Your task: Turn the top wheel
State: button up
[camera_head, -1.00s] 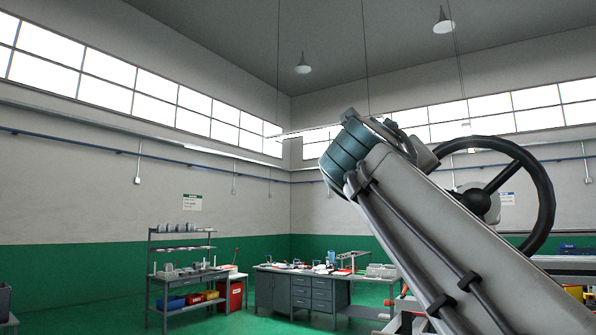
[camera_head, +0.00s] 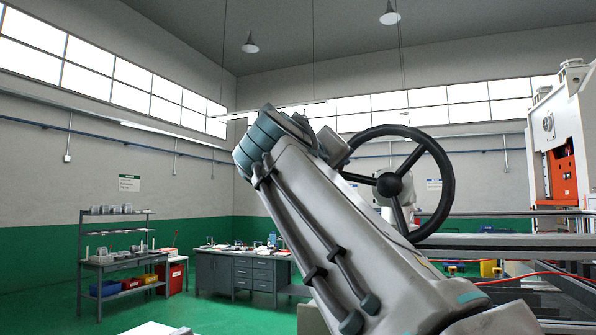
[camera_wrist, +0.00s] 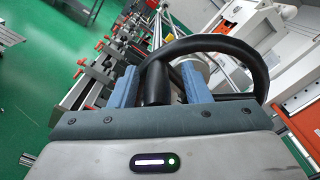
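The black three-spoked wheel (camera_head: 449,190) stands to the right of my raised arm in the head view, partly hidden by it. Its dark hub (camera_head: 390,184) shows at the middle. In the wrist view the wheel's rim (camera_wrist: 235,45) arcs beyond my gripper (camera_wrist: 159,75). The two blue fingers stand apart. A thick black piece of the wheel lies between them, with a gap on the right finger's side. In the head view my arm hides the fingers.
A white machine with an orange panel (camera_head: 564,178) stands at the right. A grey workbench (camera_head: 240,272) and a shelf unit (camera_head: 115,262) stand further back at the left. A long grey rail (camera_head: 510,242) runs behind the arm on the right. Green floor lies open at the left.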

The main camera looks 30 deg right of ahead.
jog(key=shift+a, duration=0.1)
jog(key=shift+a, duration=0.15)
jog(key=b+v, duration=0.1)
jog(key=v, duration=1.2)
jog(key=shift+s+a+b, duration=0.15)
jog(key=shift+s+b, duration=0.1)
jog(key=shift+b, duration=0.15)
